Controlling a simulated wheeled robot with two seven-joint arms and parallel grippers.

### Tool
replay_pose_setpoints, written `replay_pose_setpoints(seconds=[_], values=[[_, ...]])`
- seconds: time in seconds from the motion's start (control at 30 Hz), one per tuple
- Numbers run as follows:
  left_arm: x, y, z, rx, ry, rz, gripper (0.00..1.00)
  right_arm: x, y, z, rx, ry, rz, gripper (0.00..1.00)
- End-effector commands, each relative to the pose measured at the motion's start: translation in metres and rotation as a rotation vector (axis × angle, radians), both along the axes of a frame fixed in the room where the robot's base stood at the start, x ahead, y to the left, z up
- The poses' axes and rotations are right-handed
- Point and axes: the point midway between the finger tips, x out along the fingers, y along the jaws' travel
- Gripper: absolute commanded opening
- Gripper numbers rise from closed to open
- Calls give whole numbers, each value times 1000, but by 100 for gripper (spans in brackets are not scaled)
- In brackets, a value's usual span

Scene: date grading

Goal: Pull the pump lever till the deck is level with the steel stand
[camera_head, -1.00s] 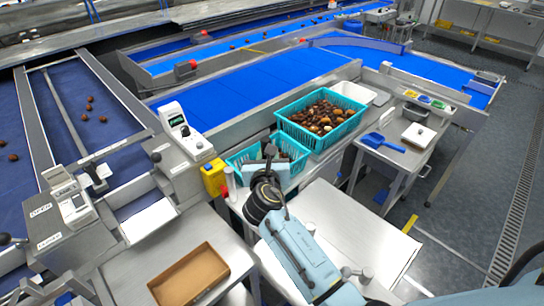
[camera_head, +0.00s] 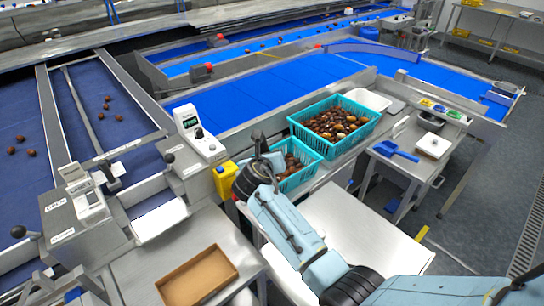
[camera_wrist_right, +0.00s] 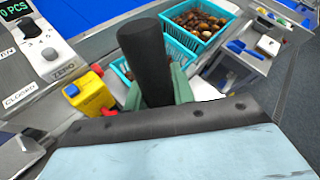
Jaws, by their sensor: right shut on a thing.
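My right gripper (camera_head: 262,160) is at the end of my pale blue arm, beside the small teal crate. In the right wrist view my right gripper (camera_wrist_right: 160,88) is shut on a thick black upright grip (camera_wrist_right: 143,50), which appears to be the pump lever's handle. The lever's lower part is hidden behind my gripper. A flat pale metal deck (camera_head: 370,228) lies to the right of my forearm, which covers part of it. The steel stand (camera_head: 132,280) at the lower left carries an open brown tray. I cannot tell the exact height difference between the two surfaces.
Two teal crates of dates, the larger (camera_head: 300,133) and the smaller (camera_head: 310,170), stand behind the deck. A yellow box (camera_head: 226,180) is left of my gripper. A side table with a blue scoop (camera_head: 393,151) stands right. Blue belts run behind.

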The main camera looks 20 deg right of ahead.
Motion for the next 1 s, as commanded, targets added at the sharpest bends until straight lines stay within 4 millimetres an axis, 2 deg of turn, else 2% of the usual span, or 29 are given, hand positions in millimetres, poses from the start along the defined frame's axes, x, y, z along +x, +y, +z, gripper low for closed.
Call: replay_pose_setpoints(seconds=[0.57,0.87,1.0], values=[[0,0,0,0,0,0,36,9,7,-1,-16,35,12,0],[0,0,0,1,0,0,36,-16,-2,10,37,-115,10,0],[0,0,0,1,0,0,36,-21,-4,14,52,-151,9,0]])
